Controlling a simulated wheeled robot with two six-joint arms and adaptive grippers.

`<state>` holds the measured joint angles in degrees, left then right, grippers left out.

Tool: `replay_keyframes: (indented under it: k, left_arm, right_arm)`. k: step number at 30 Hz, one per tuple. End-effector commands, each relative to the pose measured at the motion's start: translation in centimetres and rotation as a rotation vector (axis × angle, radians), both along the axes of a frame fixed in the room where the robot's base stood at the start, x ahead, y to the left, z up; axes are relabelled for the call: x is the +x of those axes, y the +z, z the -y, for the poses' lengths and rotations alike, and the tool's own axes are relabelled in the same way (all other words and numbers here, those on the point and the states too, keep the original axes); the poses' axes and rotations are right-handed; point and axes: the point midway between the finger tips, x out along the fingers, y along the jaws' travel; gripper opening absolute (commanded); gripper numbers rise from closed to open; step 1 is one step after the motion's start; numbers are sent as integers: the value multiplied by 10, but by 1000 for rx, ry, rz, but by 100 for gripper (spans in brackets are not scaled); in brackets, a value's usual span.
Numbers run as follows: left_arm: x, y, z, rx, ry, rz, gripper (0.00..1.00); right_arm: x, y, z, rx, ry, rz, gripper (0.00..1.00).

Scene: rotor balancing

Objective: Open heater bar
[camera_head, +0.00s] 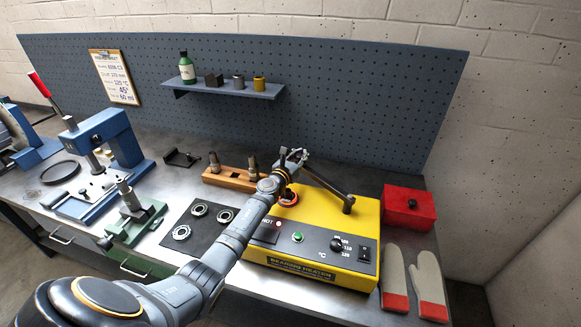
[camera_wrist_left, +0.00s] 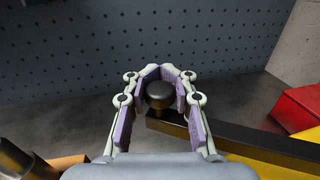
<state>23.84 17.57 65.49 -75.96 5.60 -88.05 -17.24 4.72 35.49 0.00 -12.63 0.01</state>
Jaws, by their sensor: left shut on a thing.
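The yellow bearing heater (camera_head: 312,243) stands on the bench at right of centre. Its dark heater bar (camera_head: 328,186) runs from a post at the heater's right side back and left to my gripper. In the wrist view the bar (camera_wrist_left: 265,147) runs off to the right, with a yellow edge below it. My left gripper (camera_head: 292,158) is at the bar's far end. In the wrist view its purple-padded fingers (camera_wrist_left: 160,85) are closed around a dark round knob (camera_wrist_left: 159,96) on that end. An orange-red ring (camera_head: 288,198) shows on the heater, partly hidden by my arm. My right gripper is out of view.
A red box (camera_head: 408,208) and pale gloves with red cuffs (camera_head: 414,281) lie right of the heater. A wooden block with metal pieces (camera_head: 222,178) is left of the gripper. Bearing rings (camera_head: 199,209) lie on a dark mat. A pegboard (camera_head: 340,90) rises behind.

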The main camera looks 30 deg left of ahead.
Motion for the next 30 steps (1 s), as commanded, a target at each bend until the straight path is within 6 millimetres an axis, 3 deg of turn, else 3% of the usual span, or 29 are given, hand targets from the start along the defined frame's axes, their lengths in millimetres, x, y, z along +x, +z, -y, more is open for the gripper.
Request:
replay_keyframes:
  k: [1,9,27,28,30]
  left_arm:
    - [7,-7,4,-4,-32,-1,0]
    - [29,-6,16,-4,-145,-3,0]
    - [34,-5,22,-5,-186,-8,0]
    - [34,-5,22,-5,-186,-8,22]
    - [34,-5,22,-5,-185,-8,31]
  right_arm:
    - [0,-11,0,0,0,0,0]
    - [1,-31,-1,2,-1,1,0]
    - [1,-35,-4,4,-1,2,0]
    - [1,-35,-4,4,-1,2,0]
    - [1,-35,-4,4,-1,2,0]
